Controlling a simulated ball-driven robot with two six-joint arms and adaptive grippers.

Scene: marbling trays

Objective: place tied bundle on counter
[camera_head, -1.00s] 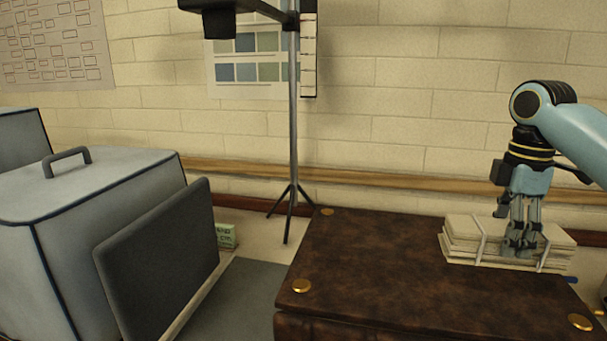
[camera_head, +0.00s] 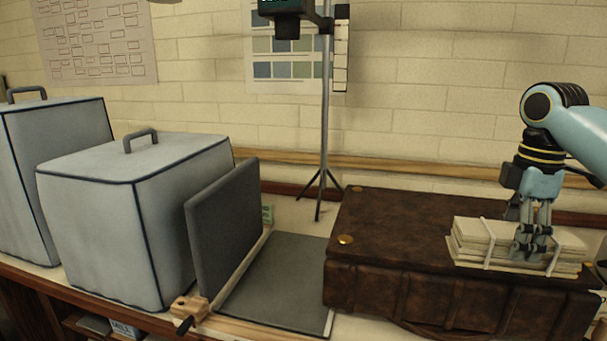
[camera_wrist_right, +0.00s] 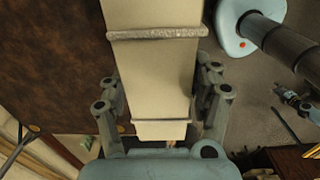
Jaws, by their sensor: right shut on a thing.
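The tied bundle (camera_head: 470,243) is a stack of cream sheets with white ties around it. My right gripper (camera_head: 532,243) is shut on it from above, at the right of the head view. In the right wrist view the bundle (camera_wrist_right: 155,80) lies between the fingers (camera_wrist_right: 165,100), with grey ties across it. The counter (camera_head: 283,215) is pale and runs along the brick wall; its surface shows around the tripod. The bundle appears over the right part of a brown leather case; I cannot tell whether it touches. My left gripper is not in view.
The brown leather case (camera_head: 400,225) fills the counter's right part. Left of it are a grey hinged press (camera_head: 225,225), a covered grey box (camera_head: 150,175) and a taller one (camera_head: 60,140). A tripod stand (camera_head: 324,130) stands behind. Little bare counter shows.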

